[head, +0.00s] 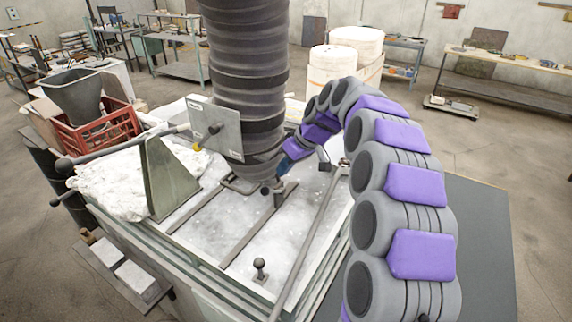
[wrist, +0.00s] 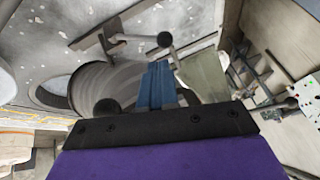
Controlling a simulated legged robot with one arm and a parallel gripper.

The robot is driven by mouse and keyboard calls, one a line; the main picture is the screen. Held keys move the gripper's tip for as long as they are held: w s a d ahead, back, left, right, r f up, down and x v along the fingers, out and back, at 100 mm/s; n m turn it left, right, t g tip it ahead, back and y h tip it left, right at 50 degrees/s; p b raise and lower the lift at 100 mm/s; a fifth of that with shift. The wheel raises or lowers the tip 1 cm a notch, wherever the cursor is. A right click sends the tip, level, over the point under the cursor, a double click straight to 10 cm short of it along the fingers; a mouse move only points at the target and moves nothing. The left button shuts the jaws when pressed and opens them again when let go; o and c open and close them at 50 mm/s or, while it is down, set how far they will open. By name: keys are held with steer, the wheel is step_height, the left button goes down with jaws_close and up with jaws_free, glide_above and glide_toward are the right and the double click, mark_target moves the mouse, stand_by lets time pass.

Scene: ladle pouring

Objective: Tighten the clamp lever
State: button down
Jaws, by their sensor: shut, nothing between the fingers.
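My gripper (head: 284,162) has blue fingers and is beside the lower end of a thick dark ribbed hose, just above the workbench. In the wrist view its fingers (wrist: 157,82) are shut and empty. Past the fingertips there is a lever with a dark ball knob (wrist: 165,39), apart from them. A second dark ball knob (wrist: 107,107) shows left of the fingers, in front of the hose. I cannot tell which of these is the clamp lever. In the head view a small knob (head: 267,190) shows at the hose foot, below my gripper.
The ribbed hose (head: 245,70) stands close left of my gripper. A metal bracket plate (head: 215,128) and long ball-ended rods (head: 125,150) are farther left. A short ball-topped post (head: 260,265) stands at the front of the workbench top (head: 225,215). Bare bench surface lies between.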

mark_target(268, 191)
steer(key=x, duration=0.7)
steer(key=shift+f+p, duration=0.15)
steer(key=shift+p, duration=0.2)
steer(key=b, duration=0.1)
steer(key=s+f+b, duration=0.1)
steer(key=shift+s+a+f+t+h+b, duration=0.2)
steer(key=shift+a+t+h+b, duration=0.1)
steer(key=shift+a+t+b, duration=0.1)
steer(key=shift+s+a+f+n+t+h+b, duration=0.4)
steer(key=shift+s+f+t+b, duration=0.3)
steer(key=shift+f+b, duration=0.8)
steer(key=shift+s+a+f+n+t+h+b, duration=0.2)
steer(key=shift+s+a+f+t+h+b, duration=0.55)
steer(key=shift+f, duration=1.1)
steer(key=shift+s+a+f+n+t+h+b, duration=0.1)
steer(key=shift+s+f+n+t+h+b, duration=0.45)
steer(key=shift+f+b, duration=1.1)
steer(key=shift+w+f+m+y, duration=0.1)
steer(key=shift+f+m+y, duration=0.05)
steer(key=shift+m+y, duration=0.15)
steer(key=shift+f, duration=0.2)
